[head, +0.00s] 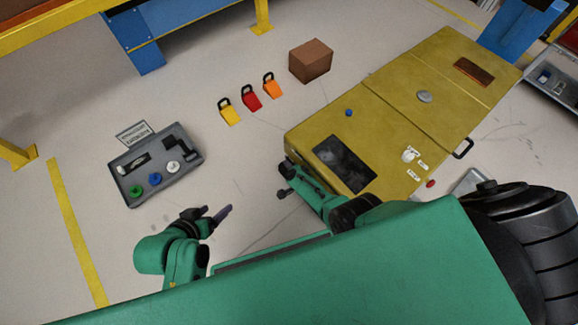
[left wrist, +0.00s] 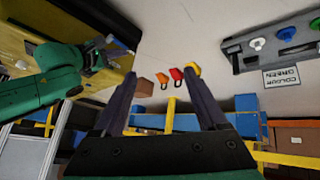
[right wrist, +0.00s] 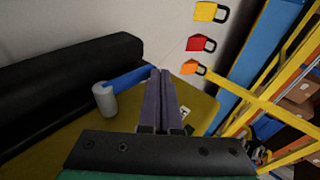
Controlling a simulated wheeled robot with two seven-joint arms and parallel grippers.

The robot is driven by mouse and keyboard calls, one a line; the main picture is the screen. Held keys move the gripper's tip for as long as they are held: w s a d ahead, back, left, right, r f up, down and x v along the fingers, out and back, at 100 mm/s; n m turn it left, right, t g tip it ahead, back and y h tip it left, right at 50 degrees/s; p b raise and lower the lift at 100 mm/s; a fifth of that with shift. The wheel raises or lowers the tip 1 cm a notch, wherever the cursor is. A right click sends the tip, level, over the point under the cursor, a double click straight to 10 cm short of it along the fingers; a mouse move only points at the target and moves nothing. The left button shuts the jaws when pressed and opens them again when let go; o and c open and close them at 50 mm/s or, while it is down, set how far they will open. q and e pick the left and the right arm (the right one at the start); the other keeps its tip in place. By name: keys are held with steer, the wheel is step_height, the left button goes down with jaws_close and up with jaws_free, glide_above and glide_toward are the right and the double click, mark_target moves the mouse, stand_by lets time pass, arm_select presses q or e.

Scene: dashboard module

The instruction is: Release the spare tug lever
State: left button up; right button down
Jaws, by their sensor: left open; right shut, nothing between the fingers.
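A blue lever (right wrist: 128,77) with a grey cylinder (right wrist: 104,98) at one end shows in the right wrist view, by the yellow tug (head: 300,135). My right gripper (right wrist: 161,74) is shut and empty, its tips beside the lever's far end; I cannot tell if they touch. The blue lever (left wrist: 118,43) also shows small in the left wrist view by that gripper. In the head view my right arm largely hides this spot. My left gripper (head: 216,213) is open and empty over the floor, below the grey dashboard module (head: 194,158). The module carries green, blue and white knobs and black levers.
Yellow (head: 229,112), red (head: 251,97) and orange (head: 271,86) padlocks and a brown box (head: 311,61) are on the floor. A black block (right wrist: 70,85) lies left of the lever.

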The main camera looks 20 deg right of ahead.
arm_select(q)
steer(key=shift+d, duration=0.1)
stand_by(0.4)
arm_select(e)
steer(key=shift+s+r, duration=0.1)
steer(key=shift+r, duration=0.05)
arm_select(q)
steer(key=s+a+r+g+y+p, duration=0.35)
steer(key=a+r+g+p, duration=0.2)
steer(key=a, duration=0.25)
steer(key=s+a+f+p, duration=0.1)
steer(key=s+f+p, duration=0.1)
steer(key=f, duration=0.6)
steer(key=s+a+f+n+p, duration=0.1)
steer(key=s+a+f+p, duration=0.1)
steer(key=f, duration=0.6)
steer(key=shift+s+a+p, duration=0.2)
steer(key=shift+s+p, duration=0.15)
steer(key=shift+p, duration=0.3)
arm_select(e)
steer(key=v, duration=1.4)
arm_select(q)
steer(key=shift+r+y, duration=0.1)
steer(key=shift+y, duration=0.15)
arm_select(e)
steer(key=shift+s, duration=0.1)
